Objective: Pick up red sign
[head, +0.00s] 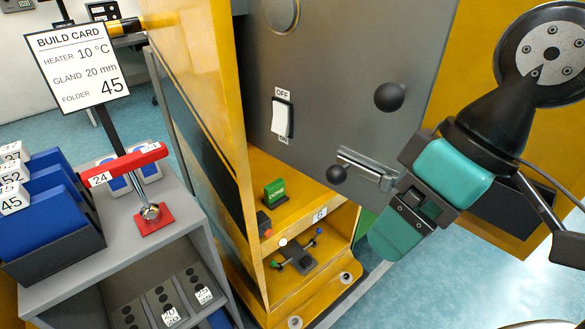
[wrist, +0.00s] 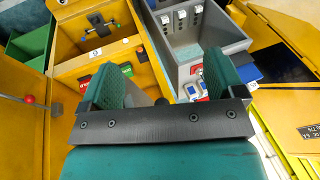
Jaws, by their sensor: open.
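My gripper (head: 420,203) is at the right in the head view, in front of the grey panel. In the wrist view its two green-padded fingers (wrist: 162,80) stand wide apart with nothing between them. A small red piece, possibly the red sign (wrist: 84,83), shows beside the left finger, inside the yellow cabinet; that finger partly covers it. In the head view a green sign (head: 275,192) stands on the cabinet shelf. A small dark block with a reddish face (head: 264,223) is near it; I cannot tell whether this is the red sign.
The yellow cabinet (head: 199,70) has a grey panel with a switch (head: 282,118) and black knobs. A lower compartment holds a dark fitting (head: 296,257). At left, a grey bench (head: 190,185) carries a red-handled tool (head: 124,163) and blue folders (head: 52,215). Blue floor lies clear at right.

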